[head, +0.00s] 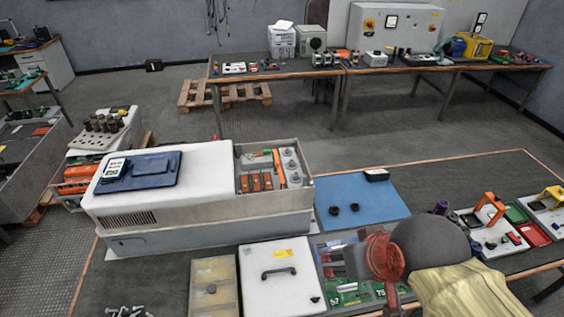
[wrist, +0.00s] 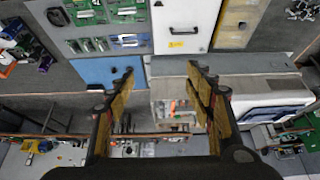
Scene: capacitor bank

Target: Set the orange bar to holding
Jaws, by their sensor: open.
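The orange bar (head: 278,167) stands slightly tilted in the open compartment at the right end of the large white cabinet (head: 190,165) in the head view. Lower orange blocks (head: 255,182) and grey round terminals (head: 291,165) are beside it. In the wrist view my gripper (wrist: 160,76) is open, with nothing between its two fingers. The open compartment (wrist: 172,108) shows beyond and between the fingers, apart from them. The bar is too small there to tell clearly. In the head view my arm shows at the lower right, and its fingertips cannot be made out.
A blue mat (head: 360,205) with two small dark round parts lies right of the cabinet. A white lidded box (head: 281,278) with a black handle stands in front. Trays with tools and an orange-handled device (head: 490,205) are at the right. A dark blue folded item (head: 140,170) lies on the cabinet.

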